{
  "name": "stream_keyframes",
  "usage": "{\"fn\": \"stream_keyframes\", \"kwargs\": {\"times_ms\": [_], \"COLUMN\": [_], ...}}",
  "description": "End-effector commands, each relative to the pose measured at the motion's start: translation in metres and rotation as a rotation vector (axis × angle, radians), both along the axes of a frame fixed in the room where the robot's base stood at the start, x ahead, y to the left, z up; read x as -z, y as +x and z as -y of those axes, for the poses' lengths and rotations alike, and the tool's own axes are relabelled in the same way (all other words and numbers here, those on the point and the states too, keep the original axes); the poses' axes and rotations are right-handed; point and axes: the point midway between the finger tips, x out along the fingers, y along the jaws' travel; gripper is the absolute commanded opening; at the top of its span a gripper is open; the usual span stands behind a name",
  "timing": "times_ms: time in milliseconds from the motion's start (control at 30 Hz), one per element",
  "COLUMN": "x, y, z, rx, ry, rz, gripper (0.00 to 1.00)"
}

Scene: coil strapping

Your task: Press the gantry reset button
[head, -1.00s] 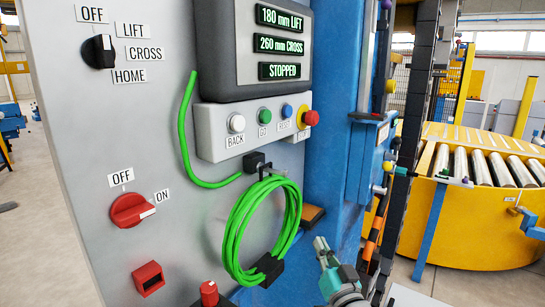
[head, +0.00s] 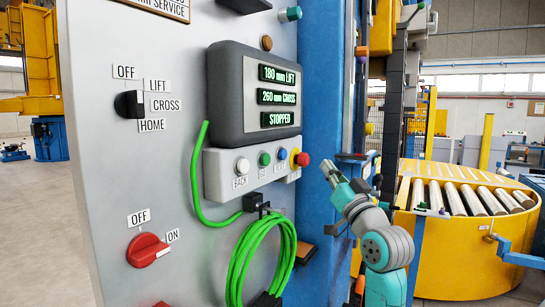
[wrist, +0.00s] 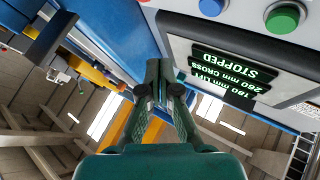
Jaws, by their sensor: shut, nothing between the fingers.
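The grey-white button box (head: 225,183) sits under the display on the panel. It carries a white BACK button (head: 242,166), a green GO button (head: 264,159), a blue reset button (head: 282,154) and a red mushroom button (head: 301,160) at its right end. The reset label is partly unreadable. My gripper (head: 327,167) is shut and empty, just right of the red button in the picture and apart from the buttons. In the wrist view my gripper (wrist: 163,70) points past the display, with the green button (wrist: 282,17) at upper right.
The display (head: 279,95) reads STOPPED. A green cable coil (head: 255,255) hangs below the box. A mode knob (head: 129,104) and a red switch (head: 147,250) are at the left. A blue column (head: 322,60) stands behind my gripper, and a yellow roller conveyor (head: 460,250) is at right.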

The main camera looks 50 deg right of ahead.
Motion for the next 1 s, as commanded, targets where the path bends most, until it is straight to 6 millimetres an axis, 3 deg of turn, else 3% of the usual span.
{"fn": "stream_keyframes", "kwargs": {"times_ms": [200,600,767,1000], "x": [-0.021,-0.022,-0.022,-0.022], "y": [-0.010,-0.009,0.001,0.030], "z": [0.005,0.005,0.004,0.001], "rx": [0.009,0.010,0.007,0.007], "ry": [-0.020,-0.021,-0.020,-0.020], "rz": [0.005,0.004,0.005,0.005], "gripper": [0.00,0.00,0.00,0.00]}}
